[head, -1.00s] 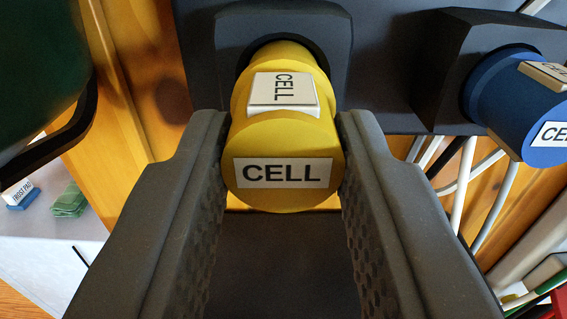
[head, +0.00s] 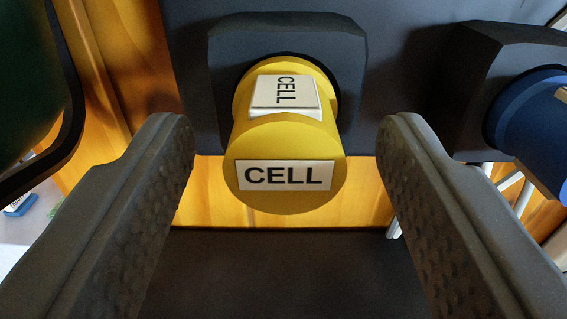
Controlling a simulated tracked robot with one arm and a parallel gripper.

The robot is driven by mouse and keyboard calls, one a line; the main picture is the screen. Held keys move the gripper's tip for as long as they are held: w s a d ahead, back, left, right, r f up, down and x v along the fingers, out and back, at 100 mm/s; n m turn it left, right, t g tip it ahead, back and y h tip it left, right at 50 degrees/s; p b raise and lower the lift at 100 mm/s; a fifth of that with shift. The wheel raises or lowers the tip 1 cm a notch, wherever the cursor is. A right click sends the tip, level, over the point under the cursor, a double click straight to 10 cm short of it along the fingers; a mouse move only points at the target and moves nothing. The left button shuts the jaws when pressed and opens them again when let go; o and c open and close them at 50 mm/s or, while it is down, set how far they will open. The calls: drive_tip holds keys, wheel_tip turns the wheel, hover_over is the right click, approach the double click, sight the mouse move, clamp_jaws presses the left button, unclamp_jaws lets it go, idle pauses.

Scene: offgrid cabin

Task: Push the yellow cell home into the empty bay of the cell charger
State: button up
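The yellow cell (head: 287,150) sticks out of a bay of the dark grey cell charger (head: 400,60). Its far end is inside the bay's raised collar (head: 225,60), and a good length of its body shows outside. White CELL labels are on its top and its near end. My gripper (head: 287,135) is open, one finger on each side of the yellow cell, with a clear gap on both sides. How deep the cell sits inside the bay is hidden.
A blue cell (head: 530,125) sits in the neighbouring bay at the right. White cables (head: 510,185) hang below it. A dark green object (head: 30,80) with a black rim is at the left edge. A wooden wall (head: 285,205) is behind.

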drive_tip(key=shift+s, duration=0.1)
drive_tip(key=s+b, duration=0.2)
drive_tip(key=s, duration=1.1)
drive_tip(key=shift+s, duration=0.25)
drive_tip(key=shift+a+f, duration=0.1)
drive_tip(key=shift+f, duration=0.05)
idle(0.6)
drive_tip(key=s+r+g+b, duration=0.1)
drive_tip(key=s+r+b, duration=0.1)
drive_tip(key=s+r, duration=0.6)
drive_tip(key=s+r+g+b, duration=0.1)
drive_tip(key=s+r+b, duration=0.1)
drive_tip(key=s+r, duration=0.6)
drive_tip(key=s, duration=0.6)
drive_tip(key=shift+s+r+g+b, duration=0.2)
drive_tip(key=shift+r+g+b, duration=0.1)
drive_tip(key=shift+r+b, duration=0.1)
